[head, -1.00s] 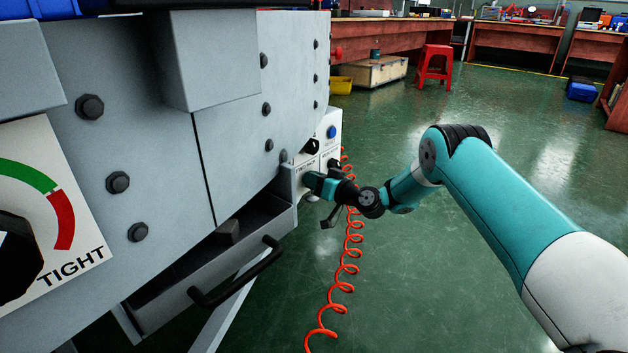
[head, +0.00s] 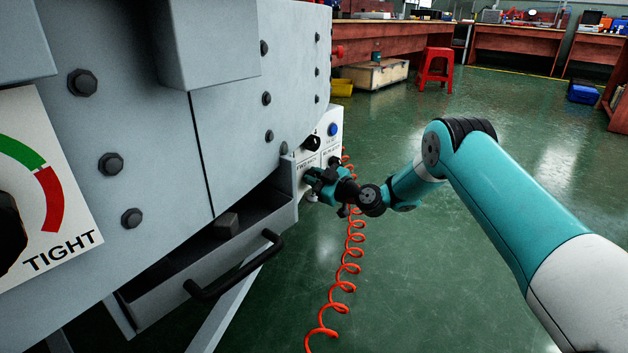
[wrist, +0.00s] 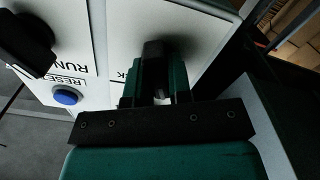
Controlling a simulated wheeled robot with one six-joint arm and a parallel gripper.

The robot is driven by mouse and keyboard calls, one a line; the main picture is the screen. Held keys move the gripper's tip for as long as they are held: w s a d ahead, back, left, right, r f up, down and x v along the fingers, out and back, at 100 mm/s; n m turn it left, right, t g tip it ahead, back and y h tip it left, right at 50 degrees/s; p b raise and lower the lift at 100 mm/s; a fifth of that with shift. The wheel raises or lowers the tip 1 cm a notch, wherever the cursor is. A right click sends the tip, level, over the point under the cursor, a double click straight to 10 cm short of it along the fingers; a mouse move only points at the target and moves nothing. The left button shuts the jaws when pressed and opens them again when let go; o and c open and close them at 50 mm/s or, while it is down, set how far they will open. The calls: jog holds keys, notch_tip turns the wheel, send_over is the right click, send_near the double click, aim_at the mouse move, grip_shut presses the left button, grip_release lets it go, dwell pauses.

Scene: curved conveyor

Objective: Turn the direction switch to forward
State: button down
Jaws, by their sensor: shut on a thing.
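The direction switch is a black knob on the white control panel (head: 328,126); a small label reading FWD shows beside it in the head view. My gripper (head: 311,176) is at that panel and hides the knob there. In the wrist view my gripper (wrist: 157,88) has its two teal fingers on either side of the black direction switch (wrist: 155,50), shut on it. A label ending in K shows left of the fingers; the rest of it is hidden. I cannot tell exactly which way the switch points.
A black RUN knob (wrist: 28,42) and a blue RESET button (wrist: 66,97) are near the gripper. A coiled orange hose (head: 352,255) hangs just right of the panel. A drawer with a black handle (head: 235,272) is below left. The green floor at right is open.

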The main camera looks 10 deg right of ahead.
jog(key=shift+f+n, duration=0.15)
jog(key=shift+n, duration=0.35)
jog(key=c, duration=1)
grip_release()
jog(key=shift+c, duration=0.2)
jog(key=shift+s+d, duration=0.1)
jog(key=b+v, duration=0.9)
jog(key=v, duration=0.8)
